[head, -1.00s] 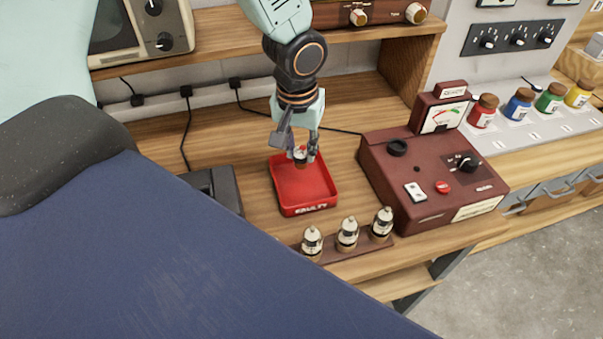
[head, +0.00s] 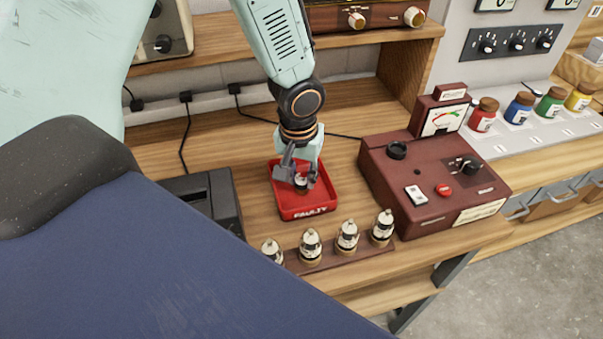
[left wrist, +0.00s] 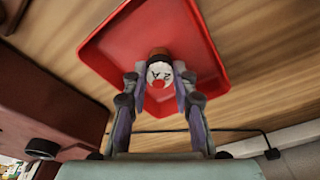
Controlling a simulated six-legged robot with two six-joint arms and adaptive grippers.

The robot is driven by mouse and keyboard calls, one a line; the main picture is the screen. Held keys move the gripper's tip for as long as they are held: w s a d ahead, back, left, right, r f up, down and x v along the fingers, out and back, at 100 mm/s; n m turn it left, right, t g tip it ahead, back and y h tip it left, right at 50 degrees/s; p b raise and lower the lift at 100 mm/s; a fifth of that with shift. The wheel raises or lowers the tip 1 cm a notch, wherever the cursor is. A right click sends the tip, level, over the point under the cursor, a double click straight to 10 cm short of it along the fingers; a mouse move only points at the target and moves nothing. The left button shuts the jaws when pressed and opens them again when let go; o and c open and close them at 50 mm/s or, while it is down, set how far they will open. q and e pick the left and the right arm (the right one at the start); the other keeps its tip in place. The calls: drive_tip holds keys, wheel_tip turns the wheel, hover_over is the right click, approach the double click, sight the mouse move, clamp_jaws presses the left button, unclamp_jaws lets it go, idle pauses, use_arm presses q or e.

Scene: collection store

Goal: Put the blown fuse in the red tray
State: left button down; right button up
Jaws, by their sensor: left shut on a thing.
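The red tray (head: 309,211), its front lettered "FAULTY", stands on the wooden bench. My left gripper (head: 302,181) is over the tray, pointing down, with its fingers low within the rim. It is shut on the fuse (head: 301,184), a small piece with a white body and a dark end. In the left wrist view the fuse (left wrist: 159,72) shows a white face with a red dot and dark lettering, between the fingertips, with the red tray (left wrist: 205,45) behind it. I cannot tell whether the fuse touches the tray floor. My right gripper is not in view.
A wooden rack (head: 331,261) with several upright glass-topped pieces stands in front of the tray. A maroon tester (head: 430,185) with a meter stands to the right. A dark box (head: 207,198) is to the left. Bare bench lies behind the tray.

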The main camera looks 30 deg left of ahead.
sight(299, 182)
use_arm(q)
drive_tip(key=c, duration=1.4)
unclamp_jaws()
drive_tip(key=o, duration=0.3)
drive_tip(key=shift+a+f, duration=0.1)
drive_tip(key=shift+a, duration=0.15)
drive_tip(key=shift+d, duration=0.2)
drive_tip(key=shift+r, duration=0.25)
drive_tip(key=shift+s+r+p, duration=0.2)
drive_tip(key=shift+r+p, duration=0.25)
drive_tip(key=shift+r, duration=1.55)
drive_tip(key=shift+s+r+p, duration=0.25)
drive_tip(key=shift+r+p, duration=0.25)
drive_tip(key=shift+r, duration=1.45)
drive_tip(key=shift+s+r+p, duration=0.2)
drive_tip(key=shift+r+p, duration=0.25)
drive_tip(key=shift+r, duration=1.55)
drive_tip(key=shift+d, duration=0.1)
